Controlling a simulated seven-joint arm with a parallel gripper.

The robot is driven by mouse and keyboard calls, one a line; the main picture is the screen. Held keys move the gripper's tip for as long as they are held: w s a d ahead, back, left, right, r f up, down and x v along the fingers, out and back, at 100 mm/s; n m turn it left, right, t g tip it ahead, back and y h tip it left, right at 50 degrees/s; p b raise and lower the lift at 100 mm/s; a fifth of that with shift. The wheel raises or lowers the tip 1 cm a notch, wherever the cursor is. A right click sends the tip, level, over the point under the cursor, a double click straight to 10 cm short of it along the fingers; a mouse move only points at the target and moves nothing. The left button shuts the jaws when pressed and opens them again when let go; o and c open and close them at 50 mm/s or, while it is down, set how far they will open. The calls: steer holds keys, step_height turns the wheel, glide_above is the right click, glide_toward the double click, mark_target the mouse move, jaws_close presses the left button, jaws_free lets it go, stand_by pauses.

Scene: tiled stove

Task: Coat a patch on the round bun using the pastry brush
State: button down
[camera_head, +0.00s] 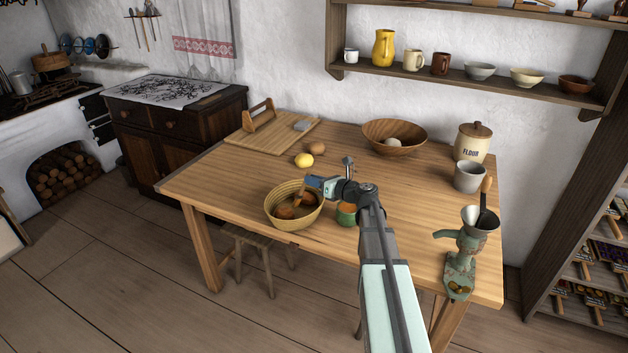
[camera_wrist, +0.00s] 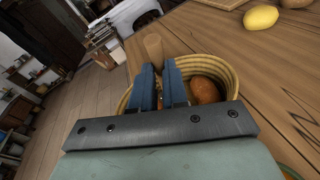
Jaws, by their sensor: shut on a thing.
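My gripper (camera_head: 311,183) is over the woven basket (camera_head: 272,216), at the front edge of the table. In the wrist view its blue fingers (camera_wrist: 160,88) are shut on the pastry brush, whose wooden handle (camera_wrist: 153,46) sticks out between them. The brush's bristles are hidden, so I cannot tell whether they touch a bun. A round brown bun (camera_wrist: 206,90) lies in the basket, right of the fingers; it also shows in the head view (camera_head: 285,213). More brown bread lies beside it, partly hidden. No coated patch can be made out.
A small green pot (camera_head: 346,219) with orange contents stands right of the basket. A lemon (camera_head: 304,160), a wooden bowl (camera_head: 394,134), a cutting board (camera_head: 250,143), a flour jar (camera_head: 473,142) and a grinder (camera_head: 461,265) are farther off.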

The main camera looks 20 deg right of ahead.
steer(key=shift+f, duration=0.5)
stand_by(0.4)
steer(key=shift+d, duration=0.1)
